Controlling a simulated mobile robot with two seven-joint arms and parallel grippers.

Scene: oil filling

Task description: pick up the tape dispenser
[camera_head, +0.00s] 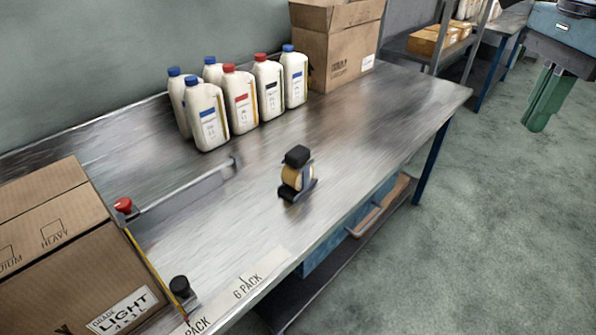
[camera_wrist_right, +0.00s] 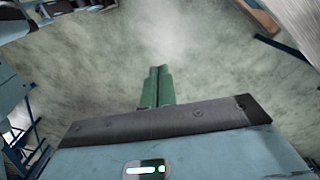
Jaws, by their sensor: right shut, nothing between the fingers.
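The tape dispenser (camera_head: 297,175) stands on the metal table in the head view. It has a black top, a yellowish tape roll and a dark base, and it sits near the middle of the table, towards the front edge. My right gripper (camera_head: 538,124) hangs at the upper right, over the floor beyond the table's right end, well away from the dispenser. Its green fingers are together with nothing between them. The fingers also show shut in the right wrist view (camera_wrist_right: 157,86), above bare floor. My left gripper is not in view.
On the metal table (camera_head: 370,130), several white bottles (camera_head: 240,100) and an open carton (camera_head: 337,55) stand at the back. A large box (camera_head: 60,250) with a red-knobbed frame (camera_head: 123,205) is at the left. The table is clear around and right of the dispenser.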

